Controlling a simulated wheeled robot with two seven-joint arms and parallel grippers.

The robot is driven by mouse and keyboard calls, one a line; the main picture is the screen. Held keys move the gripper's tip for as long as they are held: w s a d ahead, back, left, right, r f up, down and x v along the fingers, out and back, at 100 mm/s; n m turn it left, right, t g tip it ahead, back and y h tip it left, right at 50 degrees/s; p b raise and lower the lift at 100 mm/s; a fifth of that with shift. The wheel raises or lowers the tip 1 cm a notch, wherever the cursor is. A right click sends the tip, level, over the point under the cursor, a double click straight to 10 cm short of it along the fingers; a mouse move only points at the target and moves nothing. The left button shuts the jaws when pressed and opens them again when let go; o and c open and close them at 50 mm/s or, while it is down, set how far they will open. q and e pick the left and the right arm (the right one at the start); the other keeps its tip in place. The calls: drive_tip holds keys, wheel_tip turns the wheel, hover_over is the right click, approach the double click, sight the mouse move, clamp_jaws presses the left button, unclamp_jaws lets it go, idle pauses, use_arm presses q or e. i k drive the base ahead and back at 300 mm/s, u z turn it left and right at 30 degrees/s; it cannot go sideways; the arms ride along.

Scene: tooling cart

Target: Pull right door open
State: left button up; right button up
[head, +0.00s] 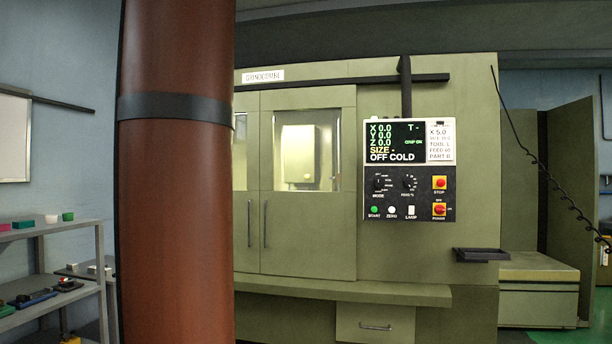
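The right door (308,240) of the green machine is a flat panel with a window (307,150) in its upper part. It appears closed, meeting the left door (246,250) at a vertical seam. A dark vertical handle (265,224) is on the right door near that seam. Another dark handle (249,224) is on the left door beside it. A brown column hides the far left of the machine. Neither of my grippers shows in the head view.
A control panel (407,194) with a screen is right of the door. A ledge (340,291) juts out below the doors, above a drawer (375,322). A small black tray (481,255) sticks out at right. A shelf cart (45,255) with small items stands at left.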

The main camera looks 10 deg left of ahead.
sight(311, 235)
drive_tip(key=z, duration=0.25)
drive_tip(key=i, duration=3.7)
drive_tip(key=u, duration=3)
drive_tip(key=i, duration=1.1)
drive_tip(key=z, duration=2.05)
